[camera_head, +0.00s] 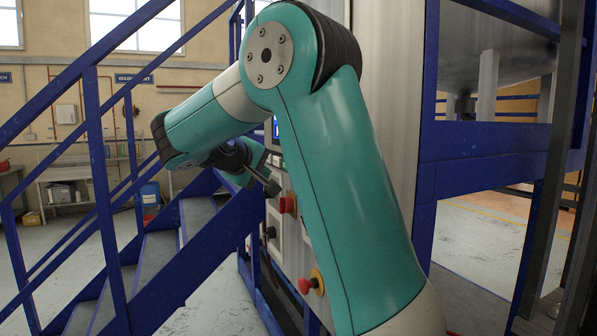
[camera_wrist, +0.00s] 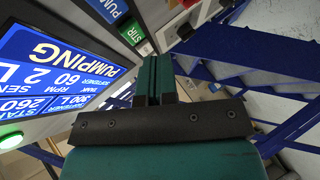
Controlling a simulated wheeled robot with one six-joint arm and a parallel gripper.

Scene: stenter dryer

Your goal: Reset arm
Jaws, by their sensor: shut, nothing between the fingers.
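My arm is teal. It rises from the lower right, bends at the elbow and folds down on the left in the head view. My gripper (camera_head: 268,183) is partly hidden behind the arm, in front of the control panel. In the wrist view my gripper (camera_wrist: 153,70) shows teal fingers pressed together with nothing between them. The panel's lit blue screen (camera_wrist: 45,72) reads "PUMPING" and appears turned over. A green "STIR" label (camera_wrist: 132,32) and a blue "PUMP" label (camera_wrist: 108,8) are near the fingertips. Whether the fingertips touch the panel I cannot tell.
The panel also carries a red switch (camera_head: 288,204), a black knob (camera_head: 270,232) and a red mushroom button (camera_head: 306,285). Blue-railed stairs (camera_head: 190,262) stand close at the left. A blue steel frame (camera_head: 500,165) is on the right. A workbench (camera_head: 75,175) stands far back left.

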